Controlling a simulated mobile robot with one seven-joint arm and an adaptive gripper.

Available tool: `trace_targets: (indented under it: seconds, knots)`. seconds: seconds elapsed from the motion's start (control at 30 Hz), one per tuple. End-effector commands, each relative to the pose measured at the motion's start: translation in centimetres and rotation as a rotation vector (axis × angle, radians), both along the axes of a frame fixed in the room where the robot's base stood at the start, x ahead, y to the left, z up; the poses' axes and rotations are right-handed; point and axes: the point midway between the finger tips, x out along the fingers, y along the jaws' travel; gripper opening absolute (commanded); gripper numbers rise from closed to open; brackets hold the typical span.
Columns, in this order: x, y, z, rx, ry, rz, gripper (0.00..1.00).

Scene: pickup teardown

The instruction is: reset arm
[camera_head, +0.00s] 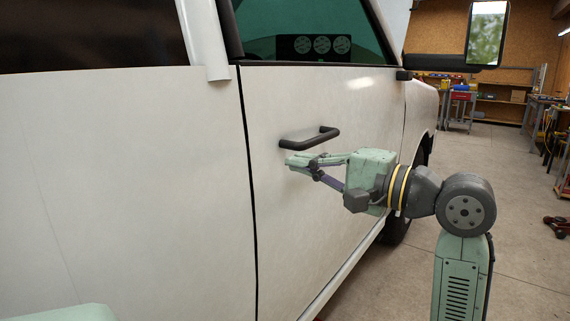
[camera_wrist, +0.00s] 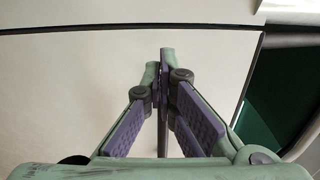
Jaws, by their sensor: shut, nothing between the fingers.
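My gripper (camera_head: 290,161) is green with dark joints and purple pads. It is shut and empty, its fingertips just below the left end of a black door handle (camera_head: 310,138) on the white pickup door (camera_head: 300,220). In the head view I cannot tell whether the fingertips touch the door. In the wrist view the gripper's fingertips (camera_wrist: 160,62) meet in front of the white door panel, with a dark door seam beyond them. The handle is not clearly visible in the wrist view.
The door window (camera_head: 310,30) is above the handle, and a black side mirror (camera_head: 485,35) sticks out at the upper right. A front wheel (camera_head: 397,228) shows behind my arm.

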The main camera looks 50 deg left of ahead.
Motion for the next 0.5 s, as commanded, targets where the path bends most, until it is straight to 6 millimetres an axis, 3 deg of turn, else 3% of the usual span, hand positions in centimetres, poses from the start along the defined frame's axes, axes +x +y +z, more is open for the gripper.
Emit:
trace_targets:
  seconds: [0.2, 0.5]
  knots:
    - [1.0, -4.3, -0.4, -0.002, 0.000, 0.000, 0.00]
    - [1.5, -6.5, -0.2, -0.003, 0.000, 0.003, 0.00]
